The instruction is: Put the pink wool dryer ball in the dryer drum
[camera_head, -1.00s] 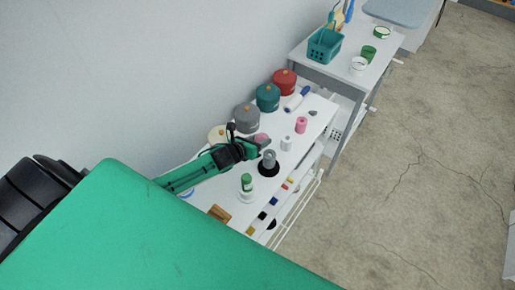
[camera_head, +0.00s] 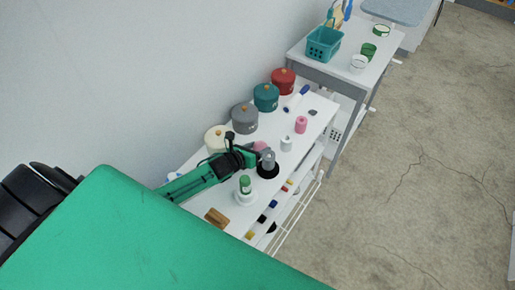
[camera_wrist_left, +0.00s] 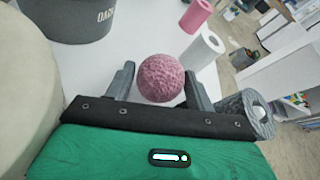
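The pink wool dryer ball (camera_wrist_left: 161,78) sits between the two fingers of my left gripper (camera_wrist_left: 160,85) in the left wrist view. The fingers stand apart on either side of it, with a thin gap at the left finger; at the right finger I cannot tell whether they touch. In the head view the ball (camera_head: 260,146) shows as a small pink patch on the white table, just behind my left gripper (camera_head: 257,157). My right gripper is not in view. I cannot make out a dryer drum in either view.
Lidded pots, including a grey one (camera_head: 244,118) and a cream one (camera_head: 216,138), line the wall side of the white table (camera_head: 318,115). Pink (camera_head: 301,125) and white (camera_head: 286,144) spools and a grey spool on a black base (camera_head: 267,165) stand close. The floor (camera_head: 420,180) is clear.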

